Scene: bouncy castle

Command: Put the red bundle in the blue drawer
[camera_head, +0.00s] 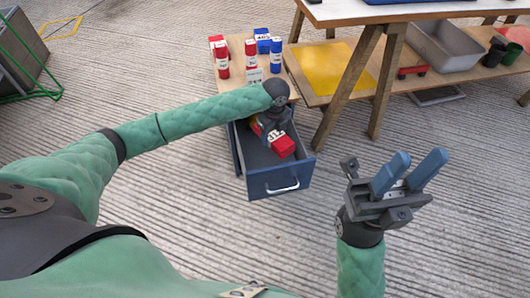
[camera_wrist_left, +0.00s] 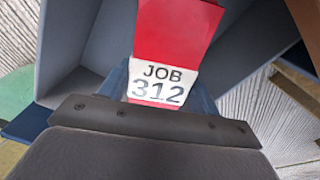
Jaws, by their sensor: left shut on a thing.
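The red bundle (camera_head: 283,146) has a white band; in the left wrist view the bundle (camera_wrist_left: 175,32) carries a label reading JOB 312. My left gripper (camera_head: 270,128) is shut on it, with blue fingers partly showing beside the label. The blue drawer (camera_head: 284,185) is pulled open, with a pale handle on its front. The bundle is over or within the drawer's opening; I cannot tell whether it touches the floor of the drawer. The drawer's wall also shows in the left wrist view (camera_wrist_left: 66,45). My right gripper (camera_head: 410,174) is open and empty, right of the drawer.
A wooden top (camera_head: 238,60) above the drawer holds several red and blue labelled items. A trestle table with a yellow sheet (camera_head: 335,66) on its lower shelf stands to the right. A grey bin (camera_head: 445,46) is further right. The floor in front is clear.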

